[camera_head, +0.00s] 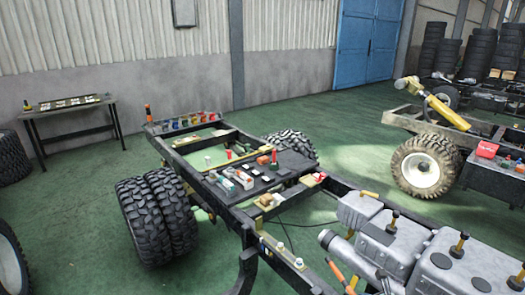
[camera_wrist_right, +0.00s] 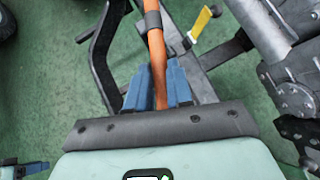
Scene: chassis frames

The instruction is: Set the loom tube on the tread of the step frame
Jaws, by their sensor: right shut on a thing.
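The loom tube, an orange tube with a dark collar (camera_wrist_right: 156,45), stands between the blue fingers of my right gripper (camera_wrist_right: 159,72), which is shut on it. The upper part of the tube also shows at the bottom of the head view (camera_head: 337,272). A black bent frame, which looks like the step frame (camera_wrist_right: 102,62), is left of the tube in the wrist view, apart from it. It seems to hang at the near side of the chassis in the head view (camera_head: 247,266). Its tread is not clear. A blue part at the lower left of the wrist view may be my left gripper (camera_wrist_right: 36,168).
The chassis (camera_head: 230,135) carries a dark board with several small parts. Grey engine blocks (camera_head: 400,240) stand at the right. A yellow-handled item (camera_wrist_right: 201,22) is close to the tube. Twin tyres (camera_head: 150,220) are at the left; green floor is open before them.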

